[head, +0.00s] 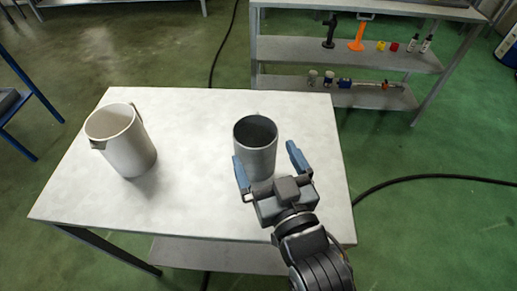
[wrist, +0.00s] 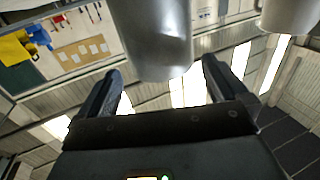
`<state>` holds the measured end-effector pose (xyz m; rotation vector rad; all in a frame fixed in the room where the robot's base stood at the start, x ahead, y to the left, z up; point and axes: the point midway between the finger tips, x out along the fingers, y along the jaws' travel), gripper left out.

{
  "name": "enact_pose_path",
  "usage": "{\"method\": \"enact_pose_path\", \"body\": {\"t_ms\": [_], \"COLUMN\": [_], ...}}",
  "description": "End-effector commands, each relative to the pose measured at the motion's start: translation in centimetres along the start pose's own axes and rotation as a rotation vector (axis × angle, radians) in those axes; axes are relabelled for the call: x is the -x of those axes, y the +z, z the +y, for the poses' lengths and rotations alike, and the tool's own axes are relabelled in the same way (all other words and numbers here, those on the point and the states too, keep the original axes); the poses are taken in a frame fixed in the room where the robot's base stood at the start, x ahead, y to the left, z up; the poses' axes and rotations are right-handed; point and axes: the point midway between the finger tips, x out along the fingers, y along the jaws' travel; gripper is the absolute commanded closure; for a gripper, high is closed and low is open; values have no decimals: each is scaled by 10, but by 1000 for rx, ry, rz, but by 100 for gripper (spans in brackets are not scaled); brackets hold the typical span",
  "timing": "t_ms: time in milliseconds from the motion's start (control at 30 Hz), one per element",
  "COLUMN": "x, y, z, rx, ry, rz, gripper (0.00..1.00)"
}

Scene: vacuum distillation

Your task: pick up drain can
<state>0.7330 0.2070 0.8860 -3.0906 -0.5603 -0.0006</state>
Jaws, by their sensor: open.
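The drain can (head: 258,158), a grey open-topped metal cylinder, stands upright on the white table. My gripper (head: 266,154) is open at the can's near right side. In the head view, its left finger overlaps the can's lower left edge, and its right finger is to the right of the can with a visible gap. In the wrist view, which looks upside down, the can (wrist: 155,35) shows at the top centre between the two fingers. I cannot tell whether either finger touches it. The can's base is partly hidden by the gripper in the head view.
A white pitcher (head: 128,145) stands on the table's left side, well apart from the can. The white table top (head: 200,205) is otherwise clear. A grey shelf (head: 350,50) with small tools and bottles stands behind. A black cable (head: 430,179) lies on the green floor.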

Motion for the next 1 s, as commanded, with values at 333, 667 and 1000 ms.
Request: {"method": "enact_pose_path", "body": {"t_ms": [333,667,1000], "x": [-31,-70,-71], "y": [-1,0,0], "z": [1,1,0], "rx": [1,2,1], "ry": [2,2,1], "rz": [2,0,-1], "gripper": [0,0,8]}}
